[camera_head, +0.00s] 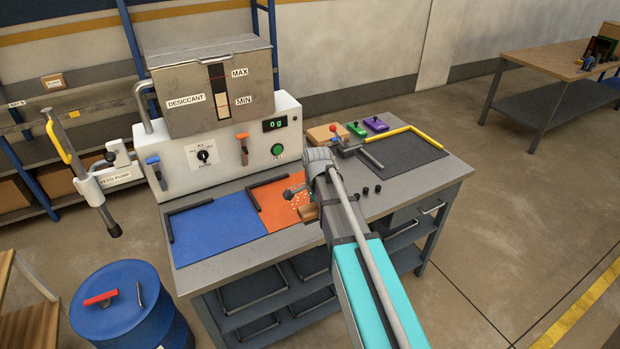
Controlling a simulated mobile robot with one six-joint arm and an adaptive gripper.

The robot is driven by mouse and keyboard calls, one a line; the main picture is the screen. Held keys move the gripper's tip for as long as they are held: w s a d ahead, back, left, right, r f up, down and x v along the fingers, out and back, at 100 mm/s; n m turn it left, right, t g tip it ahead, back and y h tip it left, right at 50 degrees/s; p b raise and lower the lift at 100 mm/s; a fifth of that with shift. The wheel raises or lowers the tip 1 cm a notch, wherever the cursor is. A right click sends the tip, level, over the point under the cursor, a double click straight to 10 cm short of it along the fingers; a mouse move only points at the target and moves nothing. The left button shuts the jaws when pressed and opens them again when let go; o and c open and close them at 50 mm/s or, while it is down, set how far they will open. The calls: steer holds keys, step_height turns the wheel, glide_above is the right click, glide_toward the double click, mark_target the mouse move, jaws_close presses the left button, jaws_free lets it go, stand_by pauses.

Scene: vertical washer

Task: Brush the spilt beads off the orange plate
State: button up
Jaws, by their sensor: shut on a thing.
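The orange plate (278,213) lies on the workbench between a blue plate and my arm, with a black angle bracket at its back left corner. Small pale beads (297,200) lie scattered on its right part. My gripper (302,196) is low over the right part of the orange plate, partly hidden by my own wrist and arm. It is shut on a tan, wooden-looking brush (308,212), of which only a part shows. I cannot tell whether the brush touches the plate.
The blue plate (215,230) is empty. A white dosing machine (225,150) with levers and a "0 g" display stands behind. A dark mat (405,152), small colored boxes (376,125) and black knobs (377,189) are to the right. A blue drum (125,310) stands front left.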

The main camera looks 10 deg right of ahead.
steer(key=shift+w+d, duration=0.2)
steer(key=shift+d, duration=0.05)
glide_toward(307, 197)
steer(key=s+d+r, duration=0.1)
steer(key=s, duration=0.3)
steer(key=shift+w+d+r, duration=0.1)
steer(key=shift+d+r, duration=0.05)
steer(key=shift+r, duration=0.05)
steer(key=shift+f, duration=0.1)
steer(key=shift+f+b, duration=2.9)
steer(key=shift+b, duration=0.1)
steer(key=shift+f+b, duration=1)
steer(key=shift+w, duration=0.1)
steer(key=shift+w+a+r, duration=0.1)
steer(key=shift+w+a, duration=0.25)
steer(key=shift+w, duration=0.55)
steer(key=shift+w+a+r, duration=0.1)
steer(key=shift+w+a, duration=0.2)
steer(key=shift+w, duration=0.6)
